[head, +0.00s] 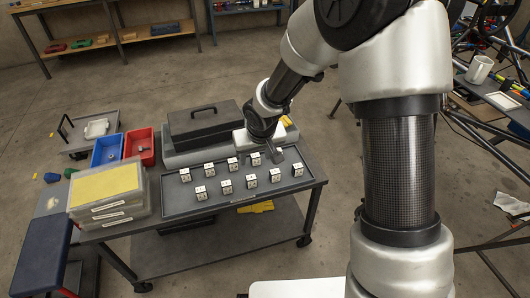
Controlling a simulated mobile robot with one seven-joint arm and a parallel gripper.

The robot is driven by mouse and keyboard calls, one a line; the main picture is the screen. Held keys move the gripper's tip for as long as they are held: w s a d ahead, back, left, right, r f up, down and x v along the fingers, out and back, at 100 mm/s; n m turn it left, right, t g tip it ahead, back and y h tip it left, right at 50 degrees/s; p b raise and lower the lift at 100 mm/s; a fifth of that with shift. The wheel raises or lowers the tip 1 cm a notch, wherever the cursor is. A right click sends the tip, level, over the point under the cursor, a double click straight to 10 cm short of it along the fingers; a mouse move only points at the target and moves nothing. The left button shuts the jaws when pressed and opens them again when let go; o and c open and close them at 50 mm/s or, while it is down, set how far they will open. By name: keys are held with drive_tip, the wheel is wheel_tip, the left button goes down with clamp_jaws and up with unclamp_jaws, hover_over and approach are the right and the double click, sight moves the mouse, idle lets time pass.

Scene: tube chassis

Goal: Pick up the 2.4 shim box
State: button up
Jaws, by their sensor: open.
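The front row runs from a box at the left (201,193) to one at the right (298,170). The back row starts with a box at the left (185,174). My gripper (276,157) is over the right end of the back row, pointing down, open. It hides part of that spot; I cannot tell whether a box is between its fingers.
A dark toolbox (203,121) stands behind the tray. Clear organizer cases with a yellow sheet (106,184) stand at the left. Blue (106,150) and red (140,146) bins sit behind them. The tray's front strip is bare.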

drive_tip(key=b, duration=0.3)
approach(251, 178)
drive_tip(key=x, duration=0.2)
drive_tip(key=w+x, duration=0.1)
drive_tip(key=x, duration=0.2)
drive_tip(key=shift+f, duration=0.1)
drive_tip(key=x, duration=0.1)
drive_tip(key=b+x, duration=0.1)
drive_tip(key=x, duration=0.1)
drive_tip(key=b+x, duration=0.1)
drive_tip(key=x, duration=0.1)
drive_tip(key=shift+s+f, duration=0.25)
drive_tip(key=shift+s, duration=0.05)
drive_tip(key=c, duration=1.2)
drive_tip(key=shift+o, duration=0.2)
drive_tip(key=shift+r, duration=0.1)
